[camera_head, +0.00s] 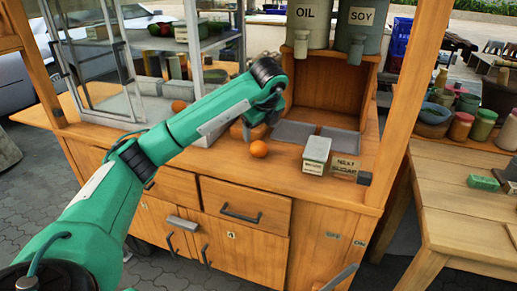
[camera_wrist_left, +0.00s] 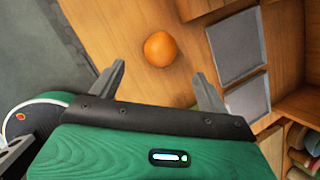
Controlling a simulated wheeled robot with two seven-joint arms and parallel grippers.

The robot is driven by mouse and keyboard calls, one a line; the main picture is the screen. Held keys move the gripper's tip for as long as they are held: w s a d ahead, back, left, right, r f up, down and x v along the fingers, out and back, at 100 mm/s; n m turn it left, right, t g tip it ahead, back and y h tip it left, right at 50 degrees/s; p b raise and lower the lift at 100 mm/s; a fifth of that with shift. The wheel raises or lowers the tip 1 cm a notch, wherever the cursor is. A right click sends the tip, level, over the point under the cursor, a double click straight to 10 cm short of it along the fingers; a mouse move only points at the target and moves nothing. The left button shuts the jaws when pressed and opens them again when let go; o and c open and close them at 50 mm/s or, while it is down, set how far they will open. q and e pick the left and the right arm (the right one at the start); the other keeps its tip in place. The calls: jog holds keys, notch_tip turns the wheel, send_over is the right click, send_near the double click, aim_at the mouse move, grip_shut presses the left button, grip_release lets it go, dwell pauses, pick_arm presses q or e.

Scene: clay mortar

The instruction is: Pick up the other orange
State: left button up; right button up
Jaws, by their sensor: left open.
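An orange (camera_head: 258,149) lies on the wooden counter just below and in front of my left gripper (camera_head: 260,127). In the left wrist view the orange (camera_wrist_left: 159,49) shows beyond and between the two fingertips of the left gripper (camera_wrist_left: 160,80), which are wide apart with nothing between them.
Two shallow grey trays (camera_head: 294,133) are set in the counter right of the orange. The glass case (camera_head: 150,85) is to the left. Oil (camera_head: 308,22) and soy (camera_head: 360,25) containers stand above.

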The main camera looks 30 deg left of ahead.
aim_at(259, 143)
pick_arm(q)
jog(key=x, duration=0.4)
jog(key=shift+a+f, duration=0.15)
jog(key=shift+x, duration=2.8)
jog(key=shift+w+d, duration=0.1)
jog(key=shift+d, duration=0.1)
jog(key=c, duration=1)
jog(key=shift+c, duration=0.5)
